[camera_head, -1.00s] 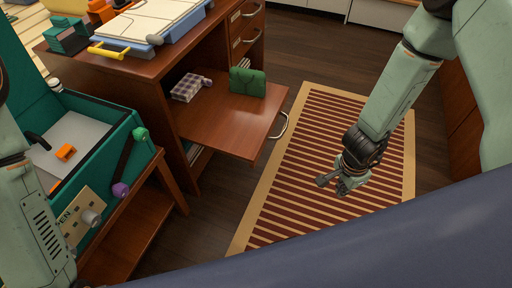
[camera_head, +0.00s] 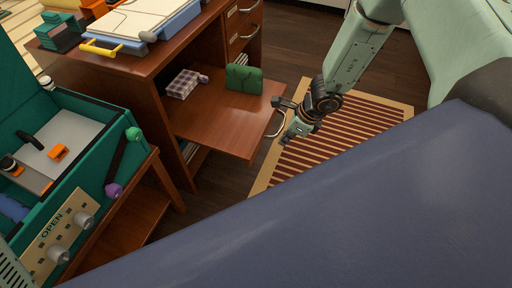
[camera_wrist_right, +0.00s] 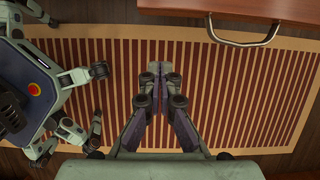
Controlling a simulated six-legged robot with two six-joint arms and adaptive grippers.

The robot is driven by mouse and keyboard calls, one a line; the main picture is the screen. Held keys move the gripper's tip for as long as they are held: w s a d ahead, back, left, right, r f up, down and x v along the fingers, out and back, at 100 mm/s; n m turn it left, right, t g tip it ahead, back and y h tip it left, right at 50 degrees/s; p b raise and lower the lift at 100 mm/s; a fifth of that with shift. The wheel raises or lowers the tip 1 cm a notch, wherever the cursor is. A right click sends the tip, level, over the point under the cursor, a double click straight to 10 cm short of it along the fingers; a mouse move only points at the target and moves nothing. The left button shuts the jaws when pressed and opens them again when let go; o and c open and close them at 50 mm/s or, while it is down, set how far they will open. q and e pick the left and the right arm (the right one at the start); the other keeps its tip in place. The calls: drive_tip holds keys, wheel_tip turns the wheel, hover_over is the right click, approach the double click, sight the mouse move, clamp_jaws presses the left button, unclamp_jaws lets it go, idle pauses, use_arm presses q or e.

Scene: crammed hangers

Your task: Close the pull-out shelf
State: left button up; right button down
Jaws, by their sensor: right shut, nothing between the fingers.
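The pull-out shelf (camera_head: 215,122) is a brown wooden board drawn out of the desk. A metal handle (camera_head: 277,124) is on its front edge, and the handle also shows at the top of the right wrist view (camera_wrist_right: 243,38). A green pouch (camera_head: 244,78) and a plaid box (camera_head: 184,84) sit on the shelf. My right gripper (camera_head: 284,122) is beside the handle in the head view; I cannot tell there whether they touch. In the right wrist view my right gripper (camera_wrist_right: 159,72) is shut and empty, apart from the handle. My left gripper is not in view.
A teal open case (camera_head: 85,110) with knobs stands on a small wooden table at left. The desk top (camera_head: 140,62) carries a blue tray and a yellow-handled item. A striped rug (camera_head: 345,125) covers the floor at right.

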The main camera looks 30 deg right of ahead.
drive_tip(key=b, duration=0.4)
approach(254, 156)
wheel_tip(254, 156, down, 5)
drive_tip(key=s+d, duration=0.2)
drive_tip(key=shift+w+a+r+b, duration=0.2)
drive_tip(key=shift+w+a, duration=0.4)
drive_tip(key=shift+w, duration=0.2)
drive_tip(key=shift+w+a+r+b, duration=0.1)
drive_tip(key=shift+w+a+b, duration=0.05)
drive_tip(key=shift+w+a, duration=0.55)
drive_tip(key=shift+w, duration=0.1)
